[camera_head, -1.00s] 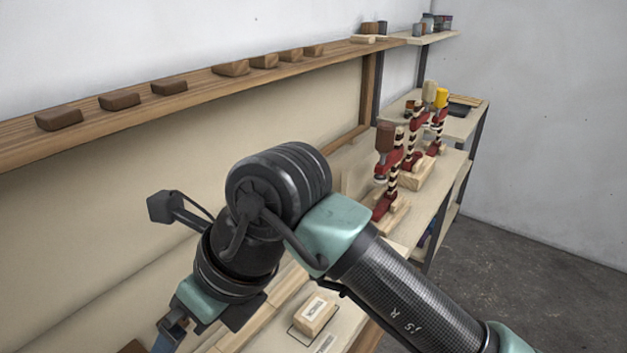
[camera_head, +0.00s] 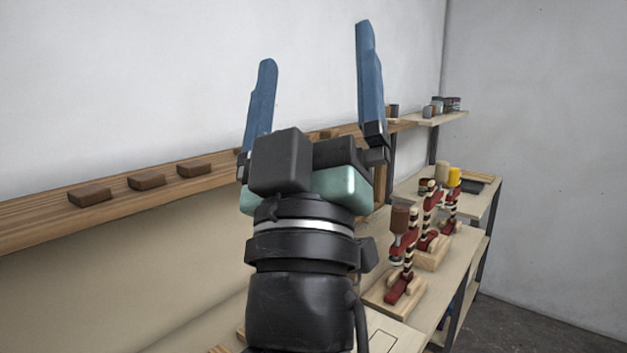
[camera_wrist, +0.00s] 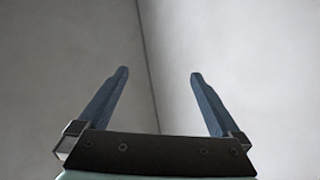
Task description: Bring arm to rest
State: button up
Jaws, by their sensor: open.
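My gripper (camera_head: 314,55) points upward in the head view, with its two blue fingers spread wide and nothing between them. It stands in front of the wall and the wooden ledge, above the bench. In the wrist view my gripper (camera_wrist: 158,78) is also open and empty, with bare grey walls and a corner line behind it. My wrist hides part of the ledge and the bench.
A wooden ledge (camera_head: 50,222) along the wall holds several brown blocks (camera_head: 90,195). Red clamp-like tools (camera_head: 403,262) on wooden bases stand on the bench (camera_head: 445,290) at right. A shelf (camera_head: 440,118) with small jars is at the back. The right wall side is clear.

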jog(key=w+d+f+m+g, duration=0.1)
jog(key=w+f+m+g, duration=0.3)
jog(key=f, duration=0.8)
jog(key=d+f+m+g, duration=0.1)
jog(key=f+g, duration=0.6)
jog(key=f, duration=0.5)
jog(key=s+r+t+p, duration=0.3)
jog(key=s+r, duration=0.1)
jog(key=r, duration=0.8)
jog(key=s+r+t+p, duration=0.3)
jog(key=s+r+t, duration=0.1)
jog(key=r, duration=0.7)
jog(key=s+r+t+p, duration=0.3)
jog(key=s+r, duration=0.1)
jog(key=r, duration=0.8)
jog(key=shift+s+a+r+t+p, duration=0.15)
jog(key=shift+s+r+t+p, duration=0.15)
jog(key=shift+t, duration=0.1)
jog(key=shift+w+f, duration=0.1)
